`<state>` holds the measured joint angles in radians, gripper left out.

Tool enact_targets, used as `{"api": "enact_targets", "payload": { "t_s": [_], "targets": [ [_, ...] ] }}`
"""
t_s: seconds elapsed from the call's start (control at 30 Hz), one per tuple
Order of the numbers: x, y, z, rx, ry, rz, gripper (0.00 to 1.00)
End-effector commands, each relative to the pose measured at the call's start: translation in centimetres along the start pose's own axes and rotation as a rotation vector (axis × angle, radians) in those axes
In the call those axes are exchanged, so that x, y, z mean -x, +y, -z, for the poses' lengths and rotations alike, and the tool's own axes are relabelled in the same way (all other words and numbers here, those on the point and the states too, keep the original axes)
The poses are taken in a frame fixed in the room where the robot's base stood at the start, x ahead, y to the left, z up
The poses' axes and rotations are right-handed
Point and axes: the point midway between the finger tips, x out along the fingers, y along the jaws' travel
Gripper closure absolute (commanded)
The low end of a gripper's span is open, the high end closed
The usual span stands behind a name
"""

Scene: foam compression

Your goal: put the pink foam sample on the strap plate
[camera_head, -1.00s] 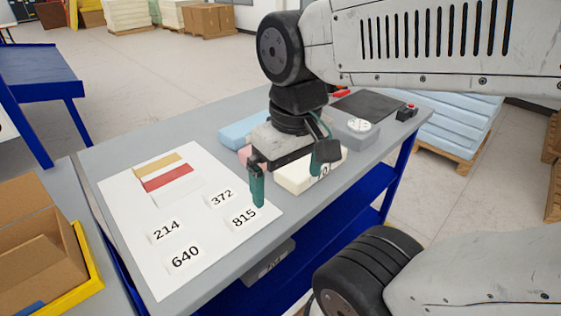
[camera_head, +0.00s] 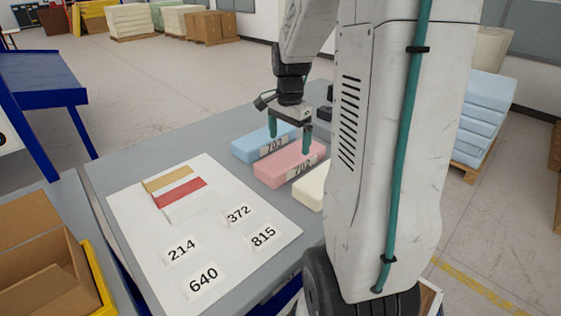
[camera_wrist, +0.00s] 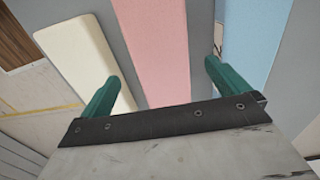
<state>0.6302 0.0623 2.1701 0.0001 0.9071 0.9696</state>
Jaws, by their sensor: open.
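The pink foam sample (camera_head: 283,166) is a flat block with a numbered label on its near side. It lies on the grey table between a blue block and a cream block. My gripper (camera_head: 290,143) is open and empty above the pink block. In the wrist view the pink block (camera_wrist: 163,45) runs between the fingers of my gripper (camera_wrist: 163,72), one finger towards the cream block and one towards the blue block. I cannot make out a strap plate; my arm hides the right part of the table.
The blue block (camera_head: 252,146) lies behind the pink one and the cream block (camera_head: 312,191) in front. A white sheet (camera_head: 215,265) with coloured strips and number cards covers the table's left part. A cardboard box (camera_head: 45,255) stands at the lower left.

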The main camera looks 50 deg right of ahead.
Motion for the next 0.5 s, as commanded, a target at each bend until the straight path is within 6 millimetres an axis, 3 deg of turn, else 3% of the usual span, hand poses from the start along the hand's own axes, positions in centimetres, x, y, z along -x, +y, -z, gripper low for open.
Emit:
{"api": "enact_targets", "payload": {
  "t_s": [0.13,0.5],
  "targets": [
    [-1.5,0.6,1.1,-0.034,-0.002,-0.003,0.00],
    [-6.4,0.0,1.1,-0.033,-0.003,-0.005,0.00]
  ]
}}
